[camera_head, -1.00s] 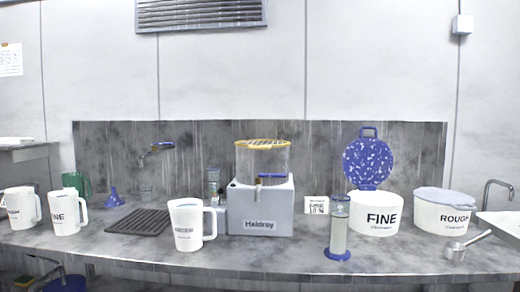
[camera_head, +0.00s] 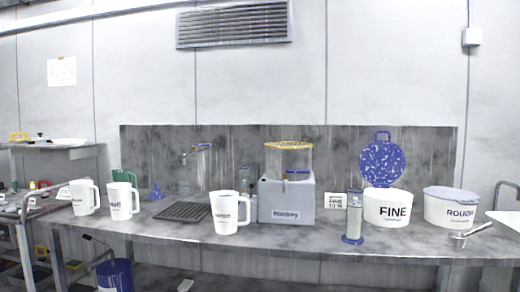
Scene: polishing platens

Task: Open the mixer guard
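The mixer (camera_head: 286,200) is a grey box-shaped unit with a dark label, standing near the middle of the counter. Its guard (camera_head: 289,160) is a clear cylinder with a yellow slatted top (camera_head: 289,145). It sits upright on the grey base and appears closed. Neither of my grippers is in view.
A white jug (camera_head: 227,213) stands in front of the mixer's left side. A shelf rack (camera_head: 55,148) is at far left. The counter front (camera_head: 290,243) is clear.

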